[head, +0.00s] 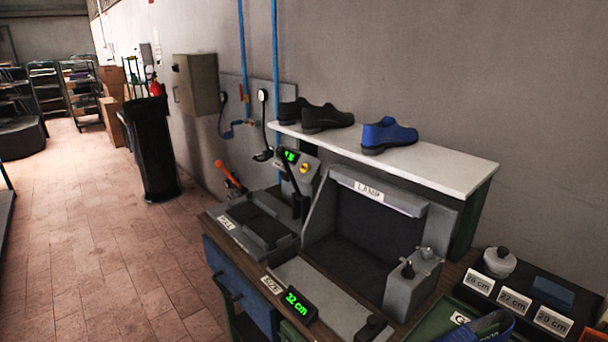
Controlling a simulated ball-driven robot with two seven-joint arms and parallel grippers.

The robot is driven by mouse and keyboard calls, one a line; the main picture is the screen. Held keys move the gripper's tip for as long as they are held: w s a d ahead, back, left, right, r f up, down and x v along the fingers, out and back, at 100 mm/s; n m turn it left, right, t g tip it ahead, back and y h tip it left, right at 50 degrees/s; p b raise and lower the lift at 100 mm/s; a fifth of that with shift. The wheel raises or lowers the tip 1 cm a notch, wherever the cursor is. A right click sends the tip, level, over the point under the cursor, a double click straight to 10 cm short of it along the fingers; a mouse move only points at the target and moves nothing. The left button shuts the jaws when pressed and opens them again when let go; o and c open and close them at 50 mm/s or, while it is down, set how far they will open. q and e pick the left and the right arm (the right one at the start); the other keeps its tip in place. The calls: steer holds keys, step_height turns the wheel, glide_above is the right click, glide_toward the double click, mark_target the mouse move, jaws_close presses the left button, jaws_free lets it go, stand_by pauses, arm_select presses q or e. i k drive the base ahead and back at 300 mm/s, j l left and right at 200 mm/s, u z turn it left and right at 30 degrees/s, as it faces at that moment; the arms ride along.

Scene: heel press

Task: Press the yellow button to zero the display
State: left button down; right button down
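The yellow button (304,168) is a small round button on a grey control box (307,182) at the back of the workbench, below the white shelf. A small display with green digits (289,156) sits to its left on the same box; a black lever (296,188) rises in front and partly covers it, so I cannot read the digits. Neither of my grippers shows in the head view.
A booth labelled LAMP (378,218) stands right of the control box. Shoes, including a blue one (388,134), stand on the white shelf (440,167). An orange-handled lever (229,174) is at the bench's left. The tiled floor (90,240) left of the bench is clear.

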mark_target(304, 168)
steer(key=z, duration=0.3)
steer(key=i+j+z, duration=0.15)
steer(key=z, duration=0.2)
steer(key=j+z, duration=0.3)
steer(key=i+j+z, duration=0.1)
steer(key=j+z, duration=0.6)
steer(key=j, duration=2.05)
steer(key=i, duration=0.05)
